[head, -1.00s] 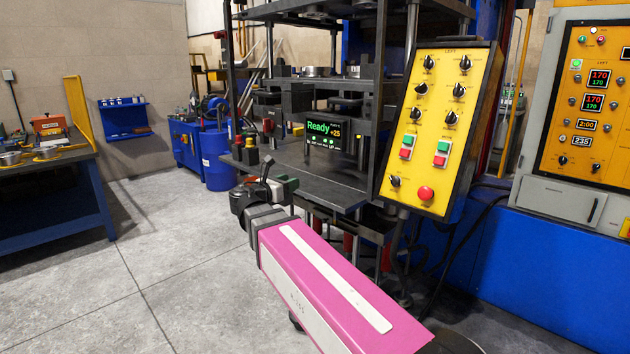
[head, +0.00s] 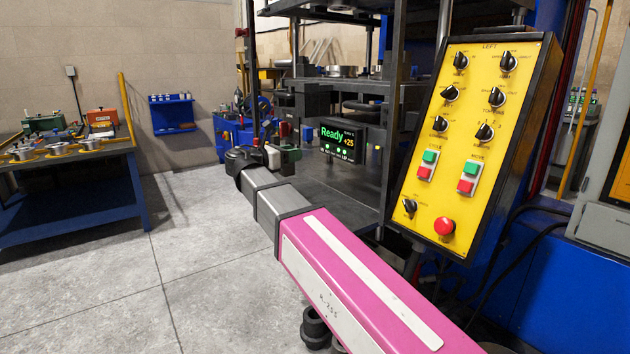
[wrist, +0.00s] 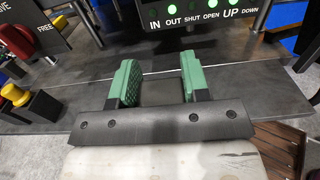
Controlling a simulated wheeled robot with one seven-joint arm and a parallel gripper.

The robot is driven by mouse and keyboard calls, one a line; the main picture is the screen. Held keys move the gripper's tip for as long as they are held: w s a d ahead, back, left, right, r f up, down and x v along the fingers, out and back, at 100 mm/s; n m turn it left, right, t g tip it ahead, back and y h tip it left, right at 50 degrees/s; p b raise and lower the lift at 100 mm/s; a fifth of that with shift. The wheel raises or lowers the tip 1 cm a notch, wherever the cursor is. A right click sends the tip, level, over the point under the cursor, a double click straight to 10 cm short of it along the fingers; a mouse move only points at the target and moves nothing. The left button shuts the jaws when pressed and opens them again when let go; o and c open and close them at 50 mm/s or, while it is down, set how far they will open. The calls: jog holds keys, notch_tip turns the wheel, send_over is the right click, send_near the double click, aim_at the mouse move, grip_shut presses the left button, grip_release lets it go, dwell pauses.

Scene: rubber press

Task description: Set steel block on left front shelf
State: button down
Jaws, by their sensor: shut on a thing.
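My gripper (head: 280,156) is at the front edge of the press, at the end of my pink and grey arm. Its two green finger pads show in the wrist view (wrist: 160,82), closed on a small dark grey piece, taken as the steel block (wrist: 160,92). The block's outline is hard to tell from the dark surface behind it, and it does not show clearly in the head view. The dark flat shelf of the press (head: 345,180) lies beyond and right of the gripper in the head view. In the wrist view the dark shelf surface (wrist: 240,92) spreads behind the fingers.
A display reading "Ready" (head: 343,139) stands above the shelf. A tilted yellow control panel (head: 470,150) stands close on the right. Red and yellow knobs (wrist: 38,104) are left in the wrist view. A blue bench (head: 80,195) stands far left, with clear floor between.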

jog(key=shift+w+d+f, duration=0.65)
jog(key=shift+d+f, duration=0.5)
jog(key=shift+f, duration=0.3)
jog(key=shift+w+d+f, duration=0.65)
jog(key=shift+d+f, duration=0.55)
jog(key=shift+f, duration=0.3)
jog(key=shift+w+d+f, duration=0.65)
jog(key=shift+d+f, duration=0.5)
jog(key=shift+f, duration=0.3)
jog(key=shift+f, duration=0.1)
jog(key=c, duration=0.6)
grip_release()
jog(key=shift+s+a, duration=0.15)
jog(key=shift+a, duration=0.05)
jog(key=v, duration=1.1)
jog(key=shift+s+a, duration=0.2)
